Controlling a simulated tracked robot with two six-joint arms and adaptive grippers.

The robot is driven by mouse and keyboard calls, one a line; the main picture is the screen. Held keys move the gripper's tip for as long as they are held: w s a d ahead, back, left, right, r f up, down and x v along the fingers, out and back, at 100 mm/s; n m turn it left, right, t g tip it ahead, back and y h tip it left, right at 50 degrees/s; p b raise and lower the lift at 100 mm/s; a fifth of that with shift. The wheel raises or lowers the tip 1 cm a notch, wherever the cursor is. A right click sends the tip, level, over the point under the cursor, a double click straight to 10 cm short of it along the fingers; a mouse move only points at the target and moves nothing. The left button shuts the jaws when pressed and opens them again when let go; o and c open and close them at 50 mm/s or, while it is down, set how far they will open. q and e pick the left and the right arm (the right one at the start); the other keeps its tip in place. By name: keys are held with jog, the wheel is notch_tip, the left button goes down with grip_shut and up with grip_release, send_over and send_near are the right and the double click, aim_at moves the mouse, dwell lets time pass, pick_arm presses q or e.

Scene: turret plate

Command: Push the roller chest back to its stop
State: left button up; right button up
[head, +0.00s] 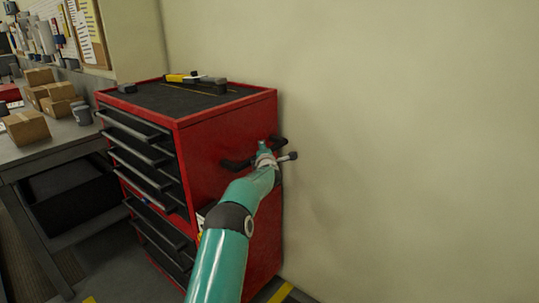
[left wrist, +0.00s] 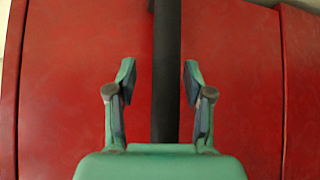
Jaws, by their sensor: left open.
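The red roller chest (head: 228,140) stands against the wall, its dark drawer fronts facing left. A black bar handle (head: 236,164) is on its near side panel. My left gripper (head: 267,152) is at this handle, and the arm hides part of the panel. In the left wrist view, the black handle bar (left wrist: 166,40) runs between the two fingers of my left gripper (left wrist: 158,80). The fingers are open, with a gap on each side of the bar. The red panel (left wrist: 80,70) fills the background. My right gripper is not in view. I cannot make out a stop.
A workbench (head: 60,140) with cardboard boxes (head: 27,127) stands left of the chest. Tools (head: 190,78) lie on the chest's black top. The beige wall (head: 420,130) fills the right. A yellow floor marking (head: 281,293) shows near the chest's base.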

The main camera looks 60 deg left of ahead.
pick_arm(q)
jog(key=v, duration=1.2)
jog(key=shift+r, duration=0.15)
jog(key=shift+w+d, duration=0.1)
